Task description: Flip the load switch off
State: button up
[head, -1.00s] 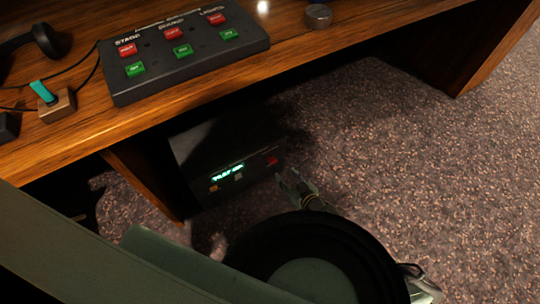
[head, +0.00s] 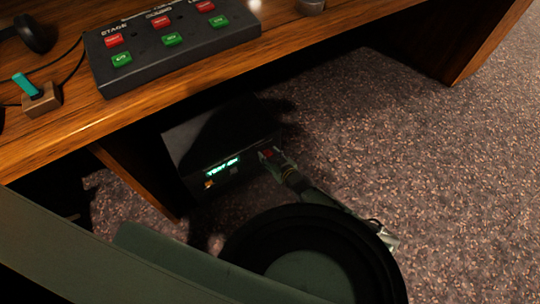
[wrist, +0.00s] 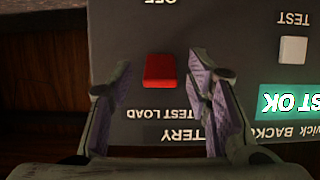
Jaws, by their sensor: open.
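The load switch (wrist: 159,72) is a red rocker on the dark front panel of a battery backup box (head: 205,135) under the desk. The wrist view shows the panel upside down, with "TEST LOAD" on one side of the switch and "OFF" on the other. My gripper (wrist: 160,78) is open, with one finger on each side of the switch and nothing held. In the head view my gripper (head: 273,159) is at the right end of the box's front, partly covering the red switch. I cannot tell whether the fingers touch the panel.
A green display (head: 222,166) on the box reads "TEST OK", and a white test button (wrist: 292,50) is beside it. The wooden desk top (head: 60,140) overhangs the box. A green chair back (head: 170,250) stands in front. Carpet on the right is clear.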

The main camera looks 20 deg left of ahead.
jog(key=shift+c, duration=0.5)
grip_shut()
jog(key=t+y+b, duration=0.1)
jog(key=b, duration=0.3)
jog(key=f+t+y+b, duration=0.1)
jog(key=y+b, duration=0.1)
jog(key=b, duration=0.2)
jog(key=f+t+y+b, duration=0.1)
jog(key=b, duration=0.3)
jog(key=shift+s+d+f, duration=0.15)
jog(key=shift+d+f, duration=0.1)
jog(key=shift+r+t+y, duration=0.15)
jog(key=shift+t+y, duration=0.15)
jog(key=shift+o, duration=0.5)
grip_release()
jog(key=shift+r, duration=0.1)
